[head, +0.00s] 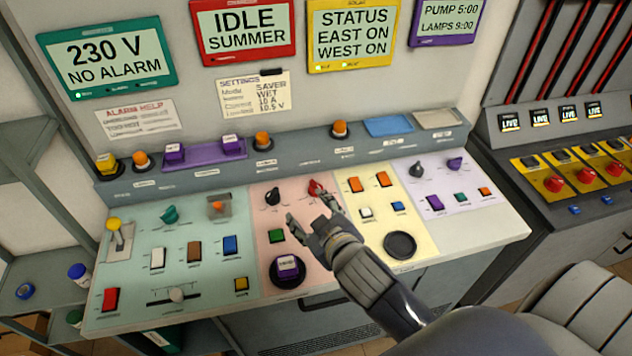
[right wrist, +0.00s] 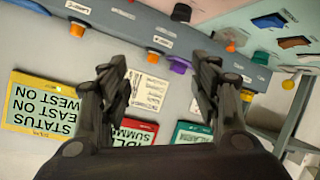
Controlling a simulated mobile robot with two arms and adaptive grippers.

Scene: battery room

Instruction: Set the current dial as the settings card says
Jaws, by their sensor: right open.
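The settings card (head: 254,94) is on the upright panel in the head view. It reads SAVER, WET, 10 A and 10.5 V; its smaller row names are blurred. The pink desk section has a black knob (head: 272,197) and a red knob (head: 316,187). Their labels are too small to read, so I cannot tell which is the current dial. My right gripper (head: 309,211) is open and empty over the pink section, its fingers near the red knob; contact is unclear. In the right wrist view the card (right wrist: 149,91) shows between the open fingers. My left gripper is not in view.
A green-blue desk section (head: 190,262) with switches and a slider lies left, a yellow section (head: 388,225) right. Orange knobs and purple blocks line the raised ledge (head: 300,150). Screens hang above. A second console (head: 580,170) with red buttons stands right.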

